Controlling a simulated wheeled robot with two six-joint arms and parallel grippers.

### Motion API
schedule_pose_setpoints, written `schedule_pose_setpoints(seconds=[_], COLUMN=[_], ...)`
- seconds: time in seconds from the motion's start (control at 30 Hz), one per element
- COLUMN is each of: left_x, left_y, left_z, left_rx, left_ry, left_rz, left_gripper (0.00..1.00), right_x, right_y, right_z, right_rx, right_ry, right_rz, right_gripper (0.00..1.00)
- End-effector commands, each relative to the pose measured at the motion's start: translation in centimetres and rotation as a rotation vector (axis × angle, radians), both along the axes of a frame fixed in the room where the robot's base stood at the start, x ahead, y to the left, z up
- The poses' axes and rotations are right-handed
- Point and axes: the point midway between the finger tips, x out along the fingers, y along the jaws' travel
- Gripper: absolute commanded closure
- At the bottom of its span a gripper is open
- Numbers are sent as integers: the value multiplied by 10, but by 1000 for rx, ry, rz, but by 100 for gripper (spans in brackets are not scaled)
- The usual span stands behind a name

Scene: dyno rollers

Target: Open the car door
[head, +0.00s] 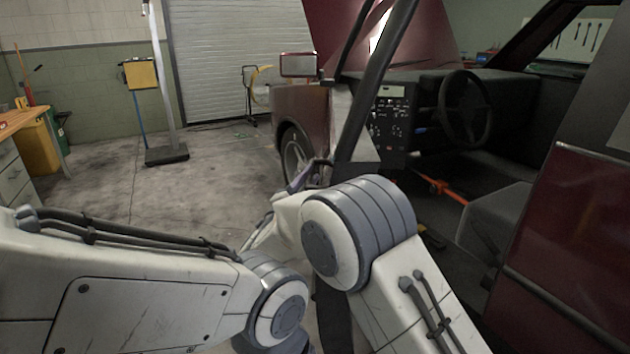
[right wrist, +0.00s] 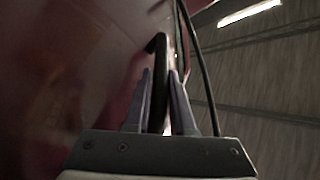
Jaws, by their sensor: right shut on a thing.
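The dark red car (head: 590,220) stands at the right of the head view, its cabin open to view. A dark slanted frame (head: 375,85) with a mirror (head: 298,65) beside it stands near the front of the opening; it looks like the door seen nearly edge-on. My right gripper (head: 312,176) is at the lower end of this frame, partly hidden by my arm. In the right wrist view its fingers (right wrist: 160,95) are shut on a dark upright bar, like a handle (right wrist: 157,45), beside a red panel (right wrist: 90,65). My left arm shows, but its gripper is out of view.
The steering wheel (head: 466,108), dashboard (head: 392,120) and seat (head: 490,215) show inside the car. The concrete floor (head: 215,195) left of the car is mostly clear. A post on a dark base (head: 166,156) and a workbench (head: 18,120) stand farther left.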

Motion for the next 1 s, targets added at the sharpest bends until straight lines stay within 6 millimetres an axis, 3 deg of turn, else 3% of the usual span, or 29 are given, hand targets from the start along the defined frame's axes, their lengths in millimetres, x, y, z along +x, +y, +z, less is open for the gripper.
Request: schedule_pose_setpoints(seconds=[0.43, 0.47, 0.5, 0.53, 0.87, 1.0], left_x=[0, 0, 0, 0, 0, 0], left_y=[0, 0, 0, 0, 0, 0], left_z=[0, 0, 0, 0, 0, 3], left_rx=[0, 0, 0, 0, 0, 0], left_ry=[0, 0, 0, 0, 0, 0], left_rz=[0, 0, 0, 0, 0, 0], left_gripper=[50, 50, 50, 50, 50, 50], right_x=[1, 1, 1, 1, 1, 1], right_y=[0, 0, 0, 0, 2, 2], right_z=[1, 1, 1, 1, 2, 16], right_rx=[1, 1, 1, 1, 1, 4], right_ry=[-3, -4, -3, -3, -2, -5], right_rz=[-12, -13, -12, -12, -8, -9], right_gripper=[100, 70, 55, 48, 48, 48])
